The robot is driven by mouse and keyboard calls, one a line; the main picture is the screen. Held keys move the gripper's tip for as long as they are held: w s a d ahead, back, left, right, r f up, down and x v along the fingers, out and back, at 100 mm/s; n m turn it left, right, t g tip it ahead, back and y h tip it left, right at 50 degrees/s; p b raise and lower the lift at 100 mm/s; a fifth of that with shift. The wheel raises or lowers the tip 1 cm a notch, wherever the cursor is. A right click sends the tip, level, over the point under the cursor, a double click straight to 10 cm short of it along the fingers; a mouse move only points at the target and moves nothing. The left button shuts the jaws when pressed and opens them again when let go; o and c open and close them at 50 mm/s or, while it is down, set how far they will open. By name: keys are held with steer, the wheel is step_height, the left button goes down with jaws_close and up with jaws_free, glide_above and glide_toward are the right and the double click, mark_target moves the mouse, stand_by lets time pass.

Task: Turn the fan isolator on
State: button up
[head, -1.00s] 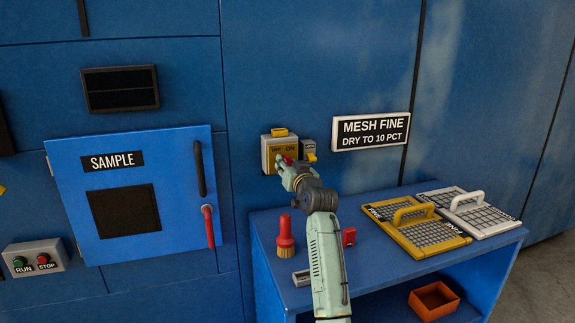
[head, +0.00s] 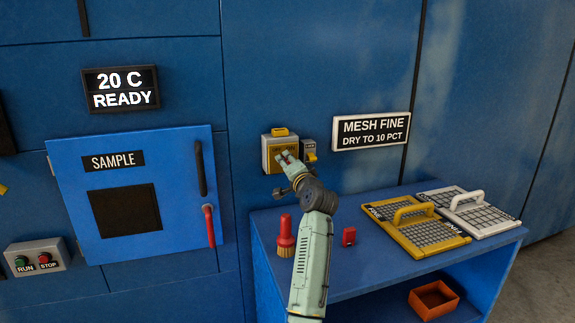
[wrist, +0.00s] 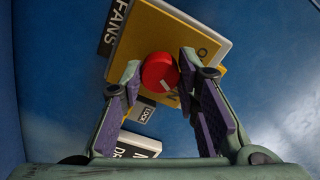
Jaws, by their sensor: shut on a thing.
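The fan isolator (head: 266,155) is a yellow box on the blue wall, left of the mesh sign. In the wrist view its yellow face (wrist: 150,35) carries a FANS label and a round red knob (wrist: 159,71) with a pale mark. My gripper (head: 285,156) is at the front of the box, and its fingers hide most of the knob in the head view. In the wrist view my gripper (wrist: 160,68) has one finger on each side of the knob and is shut on it. The lettering beside the knob is partly covered.
A small grey lock box (head: 310,150) sits just right of the isolator. The display (head: 121,89) reads 20 C READY.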

steer(key=shift+r+m, duration=0.1)
steer(key=shift+m, duration=1.4)
steer(key=o, duration=1.2)
steer(key=v, duration=1.2)
